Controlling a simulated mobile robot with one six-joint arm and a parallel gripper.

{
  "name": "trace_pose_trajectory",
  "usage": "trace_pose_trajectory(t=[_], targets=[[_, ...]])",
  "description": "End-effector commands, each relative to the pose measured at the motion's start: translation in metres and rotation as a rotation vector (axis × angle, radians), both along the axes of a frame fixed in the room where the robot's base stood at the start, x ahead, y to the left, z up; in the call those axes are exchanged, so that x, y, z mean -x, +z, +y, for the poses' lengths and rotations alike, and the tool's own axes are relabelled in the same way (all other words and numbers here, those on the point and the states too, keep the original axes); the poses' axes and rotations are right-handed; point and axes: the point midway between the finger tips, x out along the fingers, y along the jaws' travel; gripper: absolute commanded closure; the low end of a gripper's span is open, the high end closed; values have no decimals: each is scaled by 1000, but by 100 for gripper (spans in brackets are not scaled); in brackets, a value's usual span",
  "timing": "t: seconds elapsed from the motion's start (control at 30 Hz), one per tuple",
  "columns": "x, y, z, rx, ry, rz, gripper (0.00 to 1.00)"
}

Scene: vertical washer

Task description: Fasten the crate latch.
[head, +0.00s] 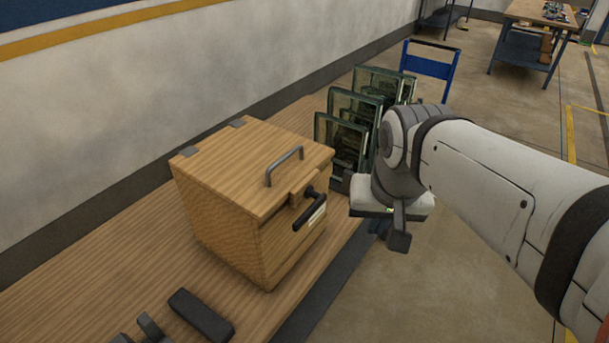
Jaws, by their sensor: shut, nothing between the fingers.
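A wooden crate (215,215) stands on the bench with its lid (235,160) down. A grey bar handle (285,165) is on top of the lid. The black latch lever (310,212) is on the crate's front face, below a wooden block at the lid's front edge, and lies slanted across the face. I cannot tell how the latch engages. My gripper (398,240) is to the right of the crate, past the bench's front edge, apart from the latch. Its dark fingers are shut and empty, partly hidden by the wrist.
Several glass-sided panels (345,140) stand on the bench behind the crate. Dark parts (200,315) lie on the bench in the near foreground. A blue cart (430,65) and a worktable (525,50) are farther back. The air between my gripper and the crate front is clear.

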Motion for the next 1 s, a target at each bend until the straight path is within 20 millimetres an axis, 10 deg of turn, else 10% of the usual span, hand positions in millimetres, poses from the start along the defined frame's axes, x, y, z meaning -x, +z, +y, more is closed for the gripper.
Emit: trace_pose_trajectory(t=[0.4,1.0], targets=[[-95,74,97,-61,-461,211,100],[-104,78,111,-55,-541,236,100]])
